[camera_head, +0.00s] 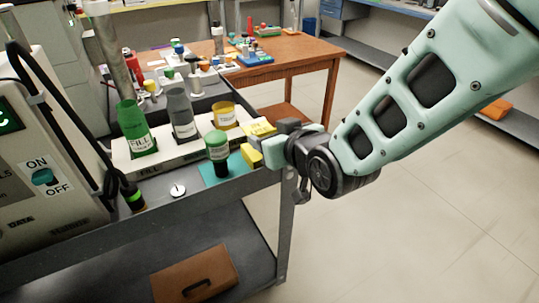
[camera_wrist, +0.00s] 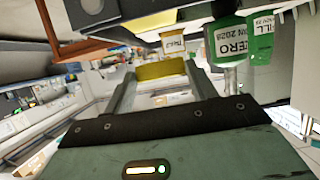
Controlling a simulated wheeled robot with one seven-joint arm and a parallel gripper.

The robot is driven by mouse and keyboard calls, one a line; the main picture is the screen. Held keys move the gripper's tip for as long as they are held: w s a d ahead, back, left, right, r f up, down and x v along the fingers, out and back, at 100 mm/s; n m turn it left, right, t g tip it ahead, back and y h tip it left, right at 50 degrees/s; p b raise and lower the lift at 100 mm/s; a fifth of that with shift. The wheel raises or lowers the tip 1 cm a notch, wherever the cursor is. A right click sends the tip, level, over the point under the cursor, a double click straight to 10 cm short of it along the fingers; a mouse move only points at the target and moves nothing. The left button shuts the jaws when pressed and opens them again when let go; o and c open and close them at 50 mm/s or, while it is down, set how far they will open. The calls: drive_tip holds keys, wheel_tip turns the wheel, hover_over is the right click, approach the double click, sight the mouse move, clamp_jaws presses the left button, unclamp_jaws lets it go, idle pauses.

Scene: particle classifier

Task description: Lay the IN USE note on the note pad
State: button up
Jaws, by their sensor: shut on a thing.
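My gripper (camera_head: 262,152) is at the right edge of the grey cart, beside the right end of the white holder. It is shut on a yellow piece (camera_wrist: 160,70), seen between the fingertips in the wrist view. I take this piece for the IN USE note, but its words cannot be read there. In the head view, yellow surfaces show at my fingertips, and the upper one (camera_head: 260,129) bears small dark marks. I cannot tell there which is the note and which is a pad. No separate note pad can be made out with certainty.
The white holder (camera_head: 150,168) carries a green cup (camera_head: 137,128), a grey cup (camera_head: 181,112) and a yellow cup (camera_head: 225,116). A green bottle (camera_head: 217,153) stands on a teal mat (camera_head: 241,168), close left of my gripper. A machine (camera_head: 45,235) stands at left.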

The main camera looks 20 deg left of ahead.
drive_tip(key=shift+f, duration=2.55)
drive_tip(key=shift+f+b, duration=0.25)
drive_tip(key=shift+b, duration=0.05)
drive_tip(key=o, duration=0.9)
drive_tip(key=shift+r, duration=0.1)
drive_tip(key=shift+s+d+r, duration=0.1)
drive_tip(key=shift+d+r, duration=0.05)
drive_tip(key=shift+r, duration=0.15)
drive_tip(key=v, duration=1.1)
drive_tip(key=shift+s+d, duration=0.25)
